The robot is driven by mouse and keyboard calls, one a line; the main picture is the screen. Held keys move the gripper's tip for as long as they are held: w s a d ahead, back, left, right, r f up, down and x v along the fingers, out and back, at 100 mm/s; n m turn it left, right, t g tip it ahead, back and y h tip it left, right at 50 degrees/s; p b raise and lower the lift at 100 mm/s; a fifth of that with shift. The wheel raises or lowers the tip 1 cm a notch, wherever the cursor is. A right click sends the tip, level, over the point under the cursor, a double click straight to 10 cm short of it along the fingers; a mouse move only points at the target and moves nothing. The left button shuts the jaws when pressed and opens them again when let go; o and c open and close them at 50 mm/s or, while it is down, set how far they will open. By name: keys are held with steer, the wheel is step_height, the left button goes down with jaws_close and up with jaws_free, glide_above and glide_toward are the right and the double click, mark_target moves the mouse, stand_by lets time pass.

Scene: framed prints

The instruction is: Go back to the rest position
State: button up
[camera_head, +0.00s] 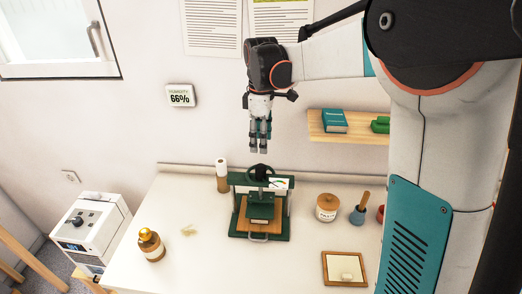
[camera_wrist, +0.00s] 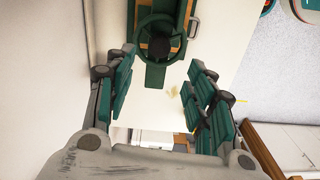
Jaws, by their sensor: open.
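My gripper (camera_head: 259,147) hangs fingers down in the air above the back of the white table, in front of the wall. It is over the green press, apart from it. In the wrist view my gripper (camera_wrist: 157,100) shows its teal fingers spread wide with nothing between them. The green press (camera_head: 240,217) stands upright on the table, with a dark round wheel on top and a handle at its front. In the wrist view the press (camera_wrist: 155,77) shows from above, with its wheel, beyond my fingers.
A wall shelf (camera_head: 345,139) with a teal book (camera_head: 334,121) is right of my gripper. A white machine (camera_head: 88,228) stands left.

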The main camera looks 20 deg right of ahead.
steer(key=shift+r, duration=0.6)
steer(key=shift+s, duration=0.1)
